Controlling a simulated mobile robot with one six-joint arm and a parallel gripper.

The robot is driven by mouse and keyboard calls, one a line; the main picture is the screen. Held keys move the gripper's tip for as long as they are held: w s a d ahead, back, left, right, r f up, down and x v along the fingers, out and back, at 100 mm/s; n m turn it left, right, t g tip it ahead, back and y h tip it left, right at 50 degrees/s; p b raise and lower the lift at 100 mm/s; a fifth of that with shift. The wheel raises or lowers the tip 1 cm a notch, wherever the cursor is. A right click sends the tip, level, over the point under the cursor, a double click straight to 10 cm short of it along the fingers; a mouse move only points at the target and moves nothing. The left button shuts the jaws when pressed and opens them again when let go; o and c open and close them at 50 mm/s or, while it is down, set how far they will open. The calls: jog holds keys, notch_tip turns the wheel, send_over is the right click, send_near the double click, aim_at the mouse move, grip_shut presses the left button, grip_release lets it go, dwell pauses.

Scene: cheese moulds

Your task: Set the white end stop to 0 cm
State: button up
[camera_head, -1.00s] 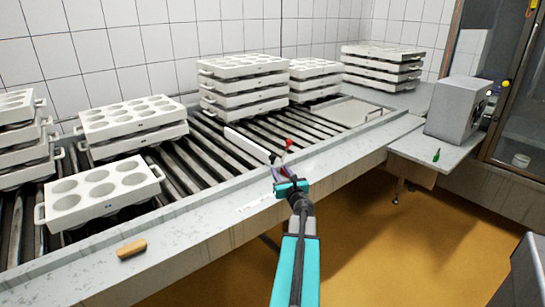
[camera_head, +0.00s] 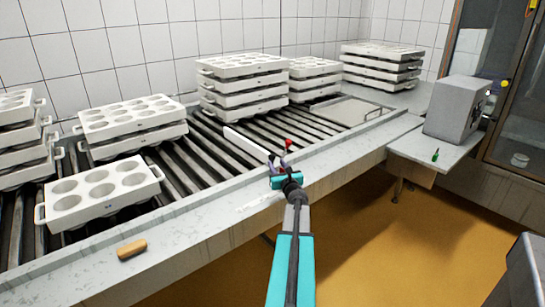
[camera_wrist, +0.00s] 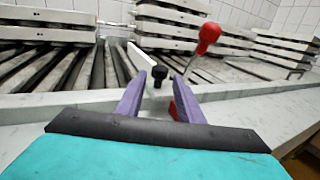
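The white end stop (camera_head: 246,144) is a long white bar lying across the dark rollers; it also shows in the wrist view (camera_wrist: 141,56). A black knob (camera_wrist: 159,76) stands at its near end. My gripper (camera_head: 278,162) is at the near end of the bar, above the conveyor's front ledge. In the wrist view its two purple fingers (camera_wrist: 158,100) are apart, with the black knob beyond and between their tips. A scale strip (camera_head: 262,203) lies on the ledge, too small to read.
Stacks of white moulds stand on the rollers (camera_head: 243,80) (camera_head: 132,125). A single mould tray (camera_head: 100,192) lies at the front left. A brown block (camera_head: 131,249) lies on the ledge. A grey box (camera_head: 455,108) stands on the right-hand shelf.

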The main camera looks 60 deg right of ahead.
aim_at(273, 157)
jog(key=shift+p+x, duration=0.6)
jog(key=shift+x, duration=3.45)
grip_shut()
